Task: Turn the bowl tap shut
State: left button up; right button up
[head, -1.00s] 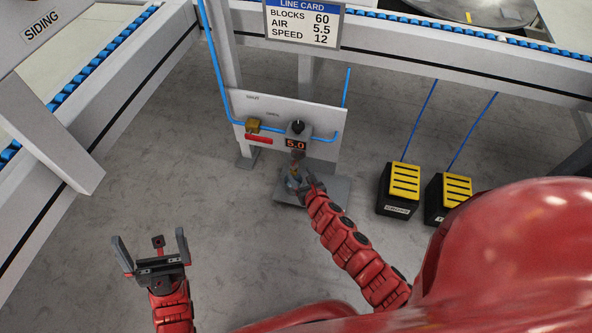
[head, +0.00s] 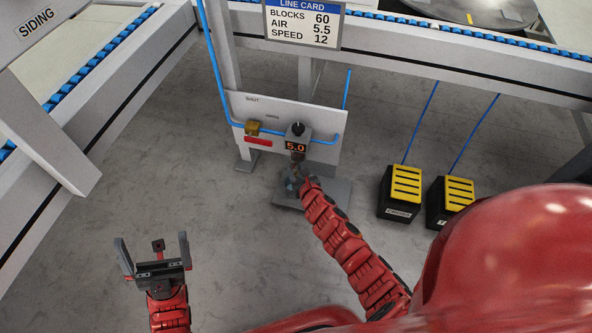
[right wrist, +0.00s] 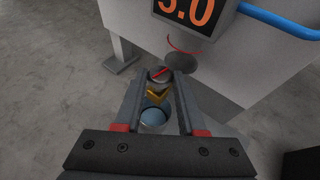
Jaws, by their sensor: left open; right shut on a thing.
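The air unit with a red 5.0 readout (head: 296,147) and a black knob (head: 298,129) sits on the white panel (head: 321,119). My right gripper (right wrist: 160,76) is shut on a small brass piece (right wrist: 156,96), which looks like the bowl tap, below the unit. A grey round end shows at the fingertips and a blue-filled clear bowl (right wrist: 154,118) lies between the fingers. Which way the tap is turned I cannot tell. In the head view my right gripper (head: 296,181) hides most of it. My left gripper (head: 155,252) is open and empty above the floor at lower left.
A red lever (head: 258,141) and brass valve (head: 253,127) sit left of the unit on a blue pipe. A grey plate (head: 335,193) lies below. Two yellow-topped pedals (head: 405,183) stand to the right. Conveyor frames enclose the back and left; floor at left is clear.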

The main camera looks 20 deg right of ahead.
grip_shut()
jog(key=shift+a, duration=0.1)
